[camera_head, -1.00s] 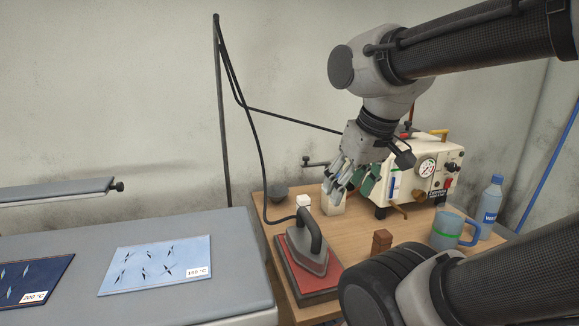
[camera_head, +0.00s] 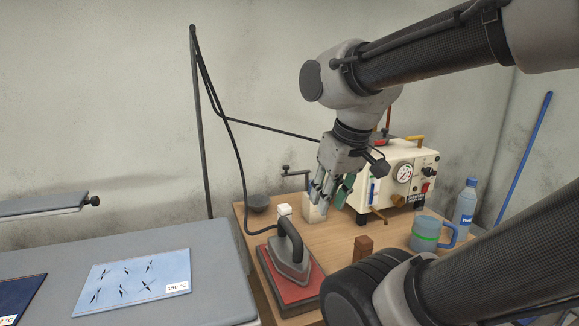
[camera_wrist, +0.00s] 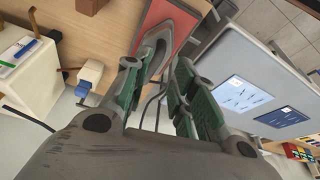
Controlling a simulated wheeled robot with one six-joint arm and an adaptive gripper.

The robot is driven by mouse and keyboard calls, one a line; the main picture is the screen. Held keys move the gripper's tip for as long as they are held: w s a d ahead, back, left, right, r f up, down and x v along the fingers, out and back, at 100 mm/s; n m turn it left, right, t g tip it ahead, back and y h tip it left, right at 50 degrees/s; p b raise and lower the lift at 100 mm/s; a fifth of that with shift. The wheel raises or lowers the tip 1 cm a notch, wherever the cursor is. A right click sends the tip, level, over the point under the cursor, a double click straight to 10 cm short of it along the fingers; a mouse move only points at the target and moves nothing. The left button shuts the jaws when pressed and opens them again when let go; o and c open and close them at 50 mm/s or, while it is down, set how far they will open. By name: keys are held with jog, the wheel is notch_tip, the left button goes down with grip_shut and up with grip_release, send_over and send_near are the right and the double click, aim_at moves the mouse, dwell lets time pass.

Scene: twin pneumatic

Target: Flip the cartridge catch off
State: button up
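The cream pneumatic unit (camera_head: 390,181) stands at the back right of the wooden table, with a round gauge (camera_head: 404,173) and a red switch (camera_head: 425,187) on its front. A blue-and-white upright part (camera_head: 373,190) shows at the front's left side, and a brass lever (camera_head: 379,216) sticks out low. I cannot tell which part is the cartridge catch. My gripper (camera_head: 328,199) is in front of the unit's left end, pointing down. In the wrist view my gripper (camera_wrist: 157,108) is open and empty, its green-padded fingers apart. The unit (camera_wrist: 28,88) shows there at the left edge.
An iron (camera_head: 290,256) stands on a red pad at the table's front. A white block (camera_head: 313,208) is beside my gripper. A brown block (camera_head: 363,245), a mug (camera_head: 427,234) and a bottle (camera_head: 465,208) stand to the right. A grey press bed (camera_head: 215,285) is at left.

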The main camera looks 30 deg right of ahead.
jog(key=shift+w+d+f+m+g, duration=0.15)
jog(key=shift+w+d+f+g, duration=0.15)
jog(key=shift+w+f, duration=0.2)
jog(key=shift+w+d+f+m+g, duration=0.15)
jog(key=shift+w+f+g, duration=0.25)
jog(key=shift+w, duration=0.1)
grip_shut()
jog(key=shift+m, duration=0.4)
jog(key=w+d, duration=0.5)
jog(key=w, duration=0.9)
jog(key=w+d+f, duration=0.1)
jog(key=w+d, duration=0.4)
jog(key=w, duration=0.9)
jog(key=w+d, duration=0.5)
jog(key=w, duration=1)
jog(key=shift+d+f, duration=0.2)
jog(key=shift+f, duration=0.15)
jog(key=shift+n+t, duration=0.6)
jog(key=shift+t, duration=0.1)
jog(key=w+r, duration=0.2)
jog(key=r, duration=0.1)
jog(key=w+r, duration=0.1)
jog(key=r, duration=0.1)
jog(key=shift+d, duration=0.25)
